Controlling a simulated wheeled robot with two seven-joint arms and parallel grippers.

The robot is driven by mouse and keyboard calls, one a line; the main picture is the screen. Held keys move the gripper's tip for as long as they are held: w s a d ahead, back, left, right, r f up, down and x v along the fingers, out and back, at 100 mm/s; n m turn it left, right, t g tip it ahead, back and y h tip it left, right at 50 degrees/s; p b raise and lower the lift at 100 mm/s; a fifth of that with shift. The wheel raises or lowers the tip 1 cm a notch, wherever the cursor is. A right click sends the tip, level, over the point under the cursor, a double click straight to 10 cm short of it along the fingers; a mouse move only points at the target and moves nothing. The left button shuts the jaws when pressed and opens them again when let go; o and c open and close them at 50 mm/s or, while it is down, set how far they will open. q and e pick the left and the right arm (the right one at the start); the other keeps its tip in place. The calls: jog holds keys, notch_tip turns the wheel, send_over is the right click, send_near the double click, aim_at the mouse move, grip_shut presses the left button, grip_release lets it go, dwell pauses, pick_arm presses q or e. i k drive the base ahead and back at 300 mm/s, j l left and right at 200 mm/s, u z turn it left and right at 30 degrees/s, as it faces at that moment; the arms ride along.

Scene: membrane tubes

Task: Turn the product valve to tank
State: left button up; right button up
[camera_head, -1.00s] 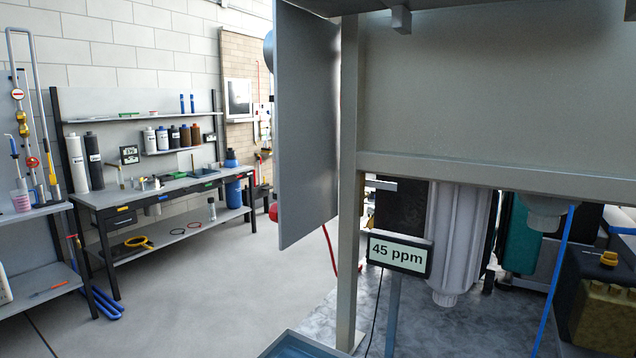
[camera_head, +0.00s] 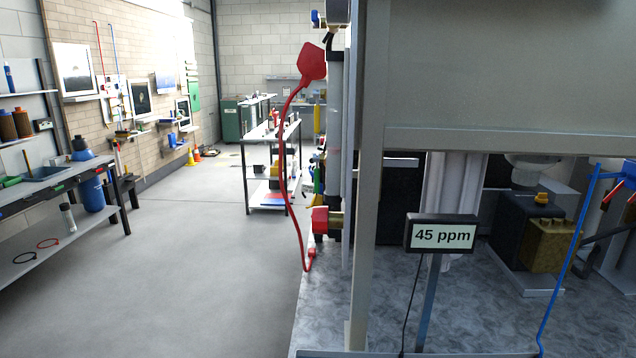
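I cannot pick out a product valve or a tank label for certain. A meter (camera_head: 441,234) reading "45 ppm" stands on a post in front of the grey metal frame (camera_head: 366,200). A white ribbed housing (camera_head: 450,190) is behind it, partly hidden. A blue tube (camera_head: 573,255) runs down at the right, near a partly cut-off blue part with red pieces at the right edge. A red paddle-shaped part (camera_head: 311,63) with a red hose (camera_head: 282,150) is left of the frame, above a red fitting (camera_head: 321,220). Neither gripper shows.
The grey panel and crossbar (camera_head: 510,140) block the upper right. A workbench (camera_head: 60,200) stands at the left and a shelf cart (camera_head: 272,165) farther back. The grey floor (camera_head: 180,270) between them is open. A brown box (camera_head: 550,245) sits at the right.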

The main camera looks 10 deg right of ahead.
aim_at(316, 156)
jog(key=i+j+z, duration=0.15)
jog(key=j+z, duration=0.7)
jog(key=j, duration=0.25)
jog(key=i+j+z, duration=0.5)
jog(key=j, duration=0.25)
